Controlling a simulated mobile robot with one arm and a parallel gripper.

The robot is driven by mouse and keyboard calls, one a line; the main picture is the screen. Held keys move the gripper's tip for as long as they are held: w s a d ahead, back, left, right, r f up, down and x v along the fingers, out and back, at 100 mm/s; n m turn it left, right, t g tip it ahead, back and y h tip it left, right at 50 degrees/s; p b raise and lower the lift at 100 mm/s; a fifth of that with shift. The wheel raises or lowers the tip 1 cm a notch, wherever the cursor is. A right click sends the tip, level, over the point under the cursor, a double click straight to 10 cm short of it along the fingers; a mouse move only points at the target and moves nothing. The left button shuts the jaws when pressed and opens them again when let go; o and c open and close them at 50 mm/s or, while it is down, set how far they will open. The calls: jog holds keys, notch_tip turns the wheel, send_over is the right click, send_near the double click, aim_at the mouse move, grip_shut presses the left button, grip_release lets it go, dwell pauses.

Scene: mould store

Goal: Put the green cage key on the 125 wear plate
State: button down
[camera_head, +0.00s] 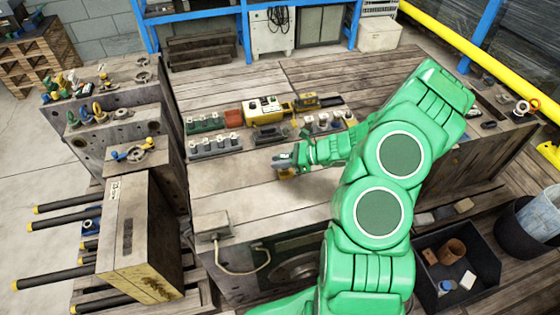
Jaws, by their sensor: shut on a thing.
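My gripper (284,168) is at the end of my green arm, low over the middle of the wooden bench. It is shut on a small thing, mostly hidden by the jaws. Some yellow and dark colour shows at the jaws, but I cannot tell whether this is the thing or part of the gripper. I cannot make out the green cage key anywhere for certain. No plate can be read as the 125 wear plate; a block at the left (150,250) bears a small label too small to read.
Behind my gripper stand a green rack (204,123), a grey rack (215,146), a yellow-and-black box (264,110) and another rack (330,122). Stepped metal blocks (120,125) at the left carry small coloured parts. A dark bin (482,262) is at the lower right. The bench left of my gripper is clear.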

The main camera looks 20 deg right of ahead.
jog(key=c, duration=1)
grip_release()
jog(key=shift+f, duration=0.15)
